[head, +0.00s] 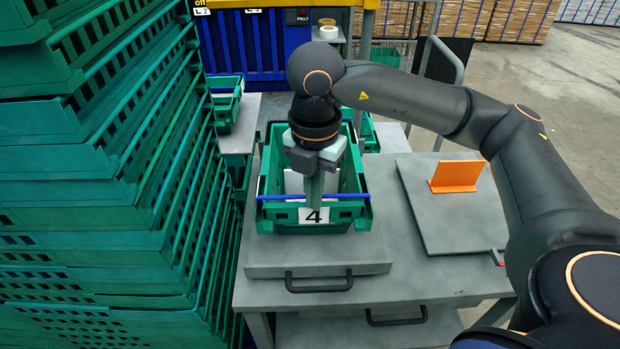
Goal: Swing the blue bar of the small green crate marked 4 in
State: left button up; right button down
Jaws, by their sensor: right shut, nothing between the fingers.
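The small green crate (350,213) with a white label reading 4 stands on the grey work table. Its blue bar (278,197) runs across the near end, just above the label. My right gripper (314,200) points down over the near part of the crate, its fingers shut and empty. The fingers overlap the middle of the blue bar in the picture; I cannot tell whether they touch it. The gripper and wrist hide part of the crate's inside, where something pale shows. My left gripper is not in view.
Tall stacks of green crates (95,190) fill the left side, close to the table. Another small green crate (226,105) stands behind at the left. An orange stand (456,176) sits on a grey board (455,222) at the right. The table front has dark handles (319,285).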

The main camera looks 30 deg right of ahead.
jog(key=shift+w+d+r, duration=0.15)
jog(key=shift+w+d, duration=0.1)
jog(key=shift+w, duration=0.25)
jog(key=shift+w+d, duration=0.4)
jog(key=shift+w, duration=0.1)
dwell(0.8)
jog(key=r+p, duration=0.1)
jog(key=r, duration=0.1)
jog(key=r+p, duration=0.1)
jog(key=p, duration=0.1)
jog(key=shift+s+a+r, duration=0.15)
jog(key=shift+s+r, duration=0.05)
jog(key=shift+r, duration=0.15)
jog(key=r+p, duration=0.3)
jog(key=r, duration=0.1)
jog(key=shift+s+a+r, duration=0.1)
jog(key=shift+s+a, duration=0.05)
jog(key=shift+s, duration=0.1)
